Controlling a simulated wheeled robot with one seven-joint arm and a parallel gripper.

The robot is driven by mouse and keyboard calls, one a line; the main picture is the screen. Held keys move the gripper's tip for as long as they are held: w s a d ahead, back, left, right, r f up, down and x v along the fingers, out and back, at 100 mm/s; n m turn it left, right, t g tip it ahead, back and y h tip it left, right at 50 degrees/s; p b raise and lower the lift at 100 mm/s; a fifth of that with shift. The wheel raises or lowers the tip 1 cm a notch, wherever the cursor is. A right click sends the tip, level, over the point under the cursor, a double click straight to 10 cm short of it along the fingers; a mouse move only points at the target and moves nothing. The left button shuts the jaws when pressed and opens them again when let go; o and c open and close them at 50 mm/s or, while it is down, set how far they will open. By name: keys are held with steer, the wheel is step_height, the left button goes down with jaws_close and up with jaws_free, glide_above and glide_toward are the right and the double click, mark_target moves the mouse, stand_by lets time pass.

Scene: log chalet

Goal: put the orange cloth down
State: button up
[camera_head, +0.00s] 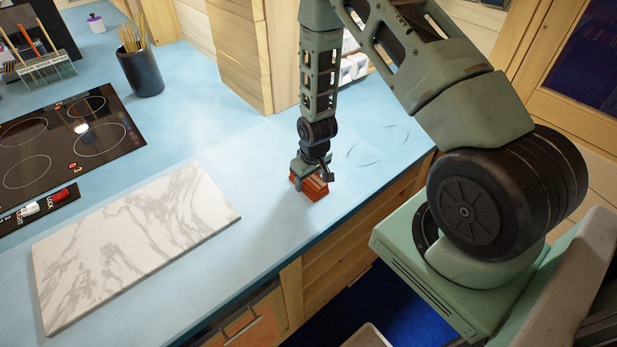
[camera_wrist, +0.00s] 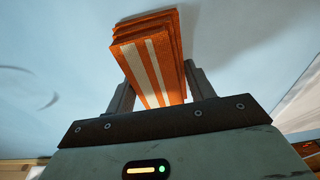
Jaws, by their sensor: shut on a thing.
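The orange cloth (camera_head: 311,185) is a folded stack with pale stripes. It is at the blue countertop (camera_head: 262,160), close to the front edge. My gripper (camera_head: 310,172) points down and is shut on the cloth. In the wrist view the cloth (camera_wrist: 150,62) sits between the two fingers of my gripper (camera_wrist: 155,88), with its layers showing at the far end. The cloth's underside is hidden, so I cannot tell whether it touches the counter or is just above it.
A marble board (camera_head: 135,240) lies to the left, with a black cooktop (camera_head: 65,145) behind it. A dark cup of sticks (camera_head: 141,72) stands farther back. A wooden cabinet (camera_head: 238,50) rises behind my gripper. The counter around the cloth is clear.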

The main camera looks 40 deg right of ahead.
steer(key=shift+f, duration=0.15)
steer(key=o, duration=0.9)
steer(key=shift+o, duration=0.2)
